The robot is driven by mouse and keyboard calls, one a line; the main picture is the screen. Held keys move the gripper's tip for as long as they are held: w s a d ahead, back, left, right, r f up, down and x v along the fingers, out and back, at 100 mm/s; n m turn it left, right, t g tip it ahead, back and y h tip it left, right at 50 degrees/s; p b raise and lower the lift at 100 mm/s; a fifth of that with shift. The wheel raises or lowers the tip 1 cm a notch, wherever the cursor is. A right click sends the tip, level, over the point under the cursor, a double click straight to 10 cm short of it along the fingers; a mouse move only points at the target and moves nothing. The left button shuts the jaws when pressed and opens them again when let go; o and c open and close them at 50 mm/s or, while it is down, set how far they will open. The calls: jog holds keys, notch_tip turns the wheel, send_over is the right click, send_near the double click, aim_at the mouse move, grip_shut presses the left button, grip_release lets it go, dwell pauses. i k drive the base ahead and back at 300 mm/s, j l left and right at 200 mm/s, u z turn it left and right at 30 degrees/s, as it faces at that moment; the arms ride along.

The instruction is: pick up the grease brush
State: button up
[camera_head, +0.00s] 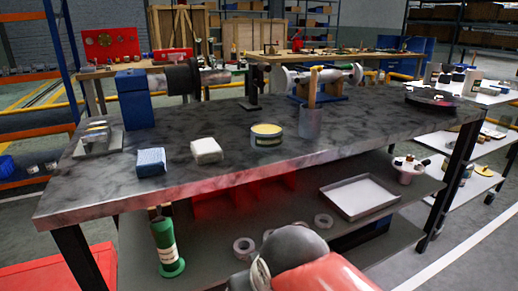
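A slim wooden handle (312,86), which looks like the grease brush, stands upright in a grey cylindrical cup (310,123) on the dark workbench (225,180). Its lower end is hidden inside the cup. A round tin with a yellow top (267,136), possibly grease, stands to the left of the cup, apart from it. My arm's red and grey links show at the bottom, in front of the bench. My gripper is not in view.
A blue-based machine part (135,99) and a shaft on stands (318,81) sit at the back. The bench's right front is clear. A lower shelf holds a tray (359,196).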

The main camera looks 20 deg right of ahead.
aim_at(312, 95)
jog(key=i+u, duration=0.1)
jog(key=u, duration=10.9)
